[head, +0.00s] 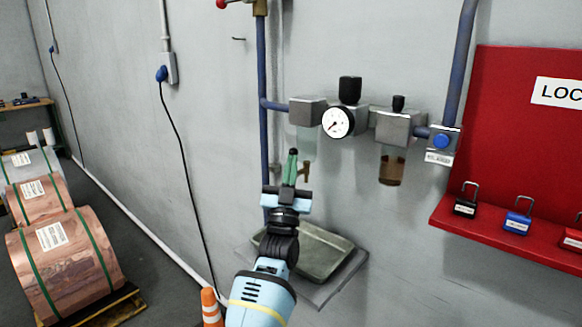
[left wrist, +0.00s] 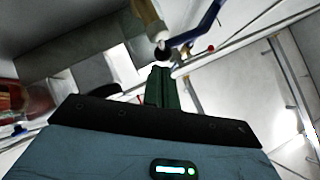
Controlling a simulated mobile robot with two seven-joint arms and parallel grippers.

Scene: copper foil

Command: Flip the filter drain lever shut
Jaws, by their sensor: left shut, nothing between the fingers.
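The filter (head: 307,110) hangs on the blue pipe at the wall, with a clear bowl (head: 307,141) below it. A small brass-coloured drain (head: 304,168) shows under the bowl, partly hidden behind my gripper; its lever is too small to tell its position. My left gripper (head: 292,158) points up just left of the drain, its green fingers shut and empty. In the left wrist view the shut fingers (left wrist: 160,86) end close to a dark round end below a beige fitting (left wrist: 147,18); I cannot tell whether they touch. My right gripper is not in view.
A gauge (head: 338,122) and an amber-bowled unit (head: 392,165) stand right of the filter. A grey tray (head: 325,255) lies below on a shelf. A red lock board (head: 520,140) is at right. Copper coils (head: 68,262) and an orange cone (head: 210,308) stand lower left.

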